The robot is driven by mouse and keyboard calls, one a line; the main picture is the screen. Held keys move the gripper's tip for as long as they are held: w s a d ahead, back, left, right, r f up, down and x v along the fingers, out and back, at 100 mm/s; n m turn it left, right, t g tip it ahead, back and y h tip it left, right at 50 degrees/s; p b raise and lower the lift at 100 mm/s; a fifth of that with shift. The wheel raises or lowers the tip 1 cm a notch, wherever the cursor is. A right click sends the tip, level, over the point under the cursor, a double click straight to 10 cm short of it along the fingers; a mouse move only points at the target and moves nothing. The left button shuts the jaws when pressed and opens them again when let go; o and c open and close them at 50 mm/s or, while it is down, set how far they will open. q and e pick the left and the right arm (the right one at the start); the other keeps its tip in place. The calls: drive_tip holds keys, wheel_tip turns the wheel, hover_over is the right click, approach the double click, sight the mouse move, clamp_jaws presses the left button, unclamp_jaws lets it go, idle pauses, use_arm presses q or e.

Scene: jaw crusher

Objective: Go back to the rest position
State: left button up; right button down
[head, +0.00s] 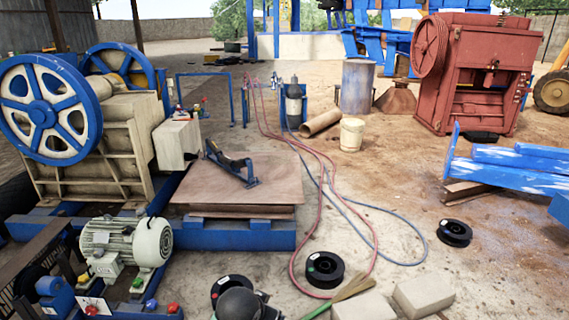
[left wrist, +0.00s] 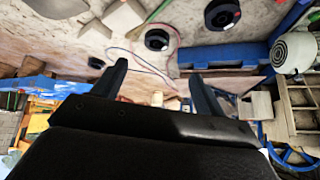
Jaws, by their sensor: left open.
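My left gripper (left wrist: 157,70) shows in the left wrist view with its two dark fingers spread wide apart and nothing between them. The picture there is upside down, with the yard beyond the fingers. No gripper can be clearly made out in the head view, and my right gripper is in neither view. The jaw crusher (head: 115,125), cream with blue flywheels, stands at the left of the head view. Its grey-green motor (head: 125,243) sits in front of it.
A wooden board stack (head: 250,185) on a blue beam bears a dark bracket. Black spools (head: 325,269), concrete blocks (head: 424,294) and red and blue hoses (head: 340,190) lie on the ground. A red crusher (head: 478,75) stands at the back right. Ground in the middle right is mostly clear.

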use_arm(q)
drive_tip(key=s+a+f+n+g, duration=0.1)
drive_tip(key=s+a+f, duration=0.2)
drive_tip(key=s, duration=0.6)
drive_tip(key=s+a+f+n+g+p, duration=0.1)
drive_tip(key=s+f, duration=0.4)
drive_tip(key=s, duration=0.5)
drive_tip(key=s+a+f+n+g, duration=0.1)
drive_tip(key=s+a+f, duration=0.3)
drive_tip(key=s, duration=0.5)
drive_tip(key=shift+s+a+g+y+p, duration=0.15)
drive_tip(key=shift+a+g+y+p, duration=0.25)
drive_tip(key=shift+g, duration=0.3)
